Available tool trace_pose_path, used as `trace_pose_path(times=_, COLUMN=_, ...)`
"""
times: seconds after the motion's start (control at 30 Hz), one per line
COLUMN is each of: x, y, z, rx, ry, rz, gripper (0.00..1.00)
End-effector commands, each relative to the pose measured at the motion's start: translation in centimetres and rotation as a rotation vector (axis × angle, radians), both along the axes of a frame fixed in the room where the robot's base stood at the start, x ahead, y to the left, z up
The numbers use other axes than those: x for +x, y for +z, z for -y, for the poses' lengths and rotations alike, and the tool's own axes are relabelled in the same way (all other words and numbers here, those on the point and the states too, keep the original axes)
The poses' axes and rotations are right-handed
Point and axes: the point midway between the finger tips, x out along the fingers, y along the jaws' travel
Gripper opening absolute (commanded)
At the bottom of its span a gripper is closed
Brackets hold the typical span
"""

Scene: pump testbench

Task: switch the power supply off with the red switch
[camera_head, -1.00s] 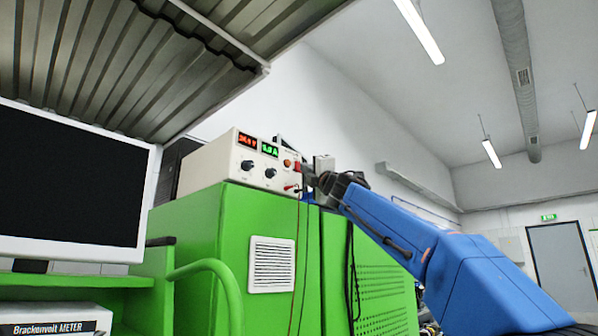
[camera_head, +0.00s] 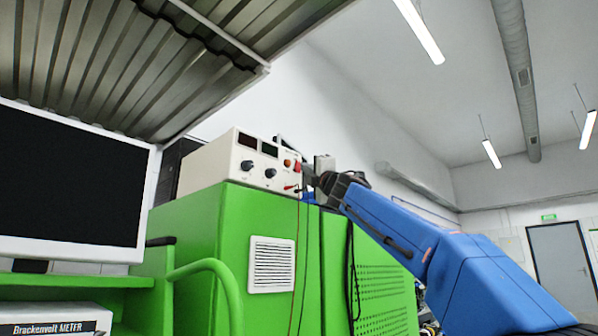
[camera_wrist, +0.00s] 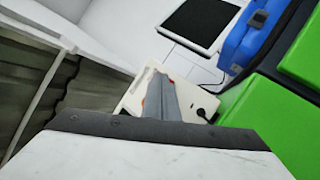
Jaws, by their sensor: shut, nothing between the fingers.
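The power supply (camera_head: 228,163) is a cream box on top of the green cabinet (camera_head: 265,215). Its two small displays (camera_head: 258,145) are dark. The red switch (camera_head: 297,169) is at the right side of its front panel, with my gripper (camera_head: 305,173) right beside it; I cannot tell whether they touch. In the wrist view my gripper's closed fingers (camera_wrist: 165,98) reach over the power supply's cream panel (camera_wrist: 134,97) and hide most of it, with a bit of red showing beside the fingers. My gripper is shut and holds nothing.
A red and a black lead hang from the panel down the cabinet front. A monitor (camera_head: 70,185) stands at the left above a Brackenvolt meter (camera_head: 50,320). A corrugated metal canopy (camera_head: 110,60) hangs overhead.

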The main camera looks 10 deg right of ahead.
Motion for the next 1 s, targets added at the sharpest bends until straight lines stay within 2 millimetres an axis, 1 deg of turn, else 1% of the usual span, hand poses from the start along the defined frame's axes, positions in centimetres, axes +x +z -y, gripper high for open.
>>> trace_pose_path(times=0.13, x=-0.5, y=0.1, z=0.4, rx=0.001, ry=0.001, rz=0.000, gripper=0.00)
trace_pose_path(times=0.53, x=-0.9, y=0.2, z=0.6, rx=0.001, ry=-0.001, rz=0.001, gripper=0.00)
trace_pose_path(times=1.0, x=-3.8, y=0.7, z=2.8, rx=0.000, ry=-0.003, rz=0.001, gripper=0.00)
